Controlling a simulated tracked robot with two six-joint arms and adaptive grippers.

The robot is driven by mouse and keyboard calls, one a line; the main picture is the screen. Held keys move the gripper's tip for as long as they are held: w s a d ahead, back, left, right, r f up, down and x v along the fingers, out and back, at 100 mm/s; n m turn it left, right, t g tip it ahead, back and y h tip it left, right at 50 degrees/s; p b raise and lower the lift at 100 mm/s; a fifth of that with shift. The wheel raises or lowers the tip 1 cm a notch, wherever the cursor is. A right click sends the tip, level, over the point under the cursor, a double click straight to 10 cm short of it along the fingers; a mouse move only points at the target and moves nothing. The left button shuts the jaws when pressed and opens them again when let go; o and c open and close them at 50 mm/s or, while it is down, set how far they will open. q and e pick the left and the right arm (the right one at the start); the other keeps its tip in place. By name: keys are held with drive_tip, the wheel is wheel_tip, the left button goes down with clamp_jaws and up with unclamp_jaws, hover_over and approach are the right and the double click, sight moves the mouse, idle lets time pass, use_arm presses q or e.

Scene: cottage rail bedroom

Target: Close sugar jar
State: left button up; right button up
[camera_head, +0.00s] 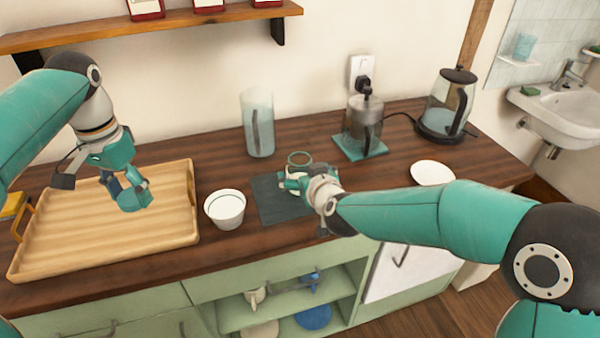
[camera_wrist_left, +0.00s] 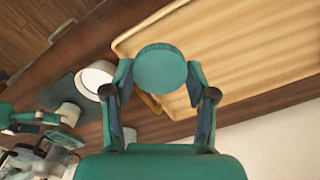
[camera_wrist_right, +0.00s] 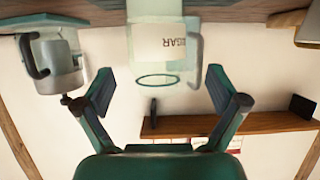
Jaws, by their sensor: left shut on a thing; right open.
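The sugar jar (camera_wrist_right: 160,45) is a pale, glassy container with part of its SUGAR lettering showing in the right wrist view. Its round green-edged mouth is uncovered. In the head view the jar's rim (camera_head: 299,158) shows just beyond my right gripper (camera_head: 293,180). The right gripper is open, its fingers (camera_wrist_right: 160,90) apart on either side of the jar's mouth in the right wrist view; contact cannot be told. My left gripper (camera_head: 128,190) is shut on a round teal lid (camera_wrist_left: 160,68), held above the wooden tray (camera_head: 60,252), left of the jar.
A white bowl (camera_head: 225,208) stands between the tray and the dark mat (camera_head: 270,205). Behind are a clear pitcher (camera_head: 258,125), a French press (camera_head: 363,125) on a teal coaster and a kettle (camera_head: 448,105). A white plate (camera_head: 432,173) lies right. A shelf hangs above the counter.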

sight(303, 161)
use_arm(q)
drive_tip(key=shift+r, duration=0.25)
use_arm(e)
drive_tip(key=x, duration=0.4)
drive_tip(key=shift+w+d+f, duration=0.1)
drive_tip(key=shift+w+f, duration=0.25)
drive_tip(key=c, duration=1.6)
use_arm(q)
drive_tip(key=shift+p, duration=0.3)
use_arm(e)
drive_tip(key=shift+r, duration=0.25)
use_arm(q)
drive_tip(key=shift+r+p, duration=0.4)
drive_tip(key=shift+r, duration=0.05)
use_arm(e)
drive_tip(key=shift+r, duration=1.35)
use_arm(q)
wheel_tip(303, 161, up, 10)
drive_tip(key=p, duration=1)
drive_tip(key=shift+r, duration=0.2)
use_arm(e)
wheel_tip(303, 161, up, 17)
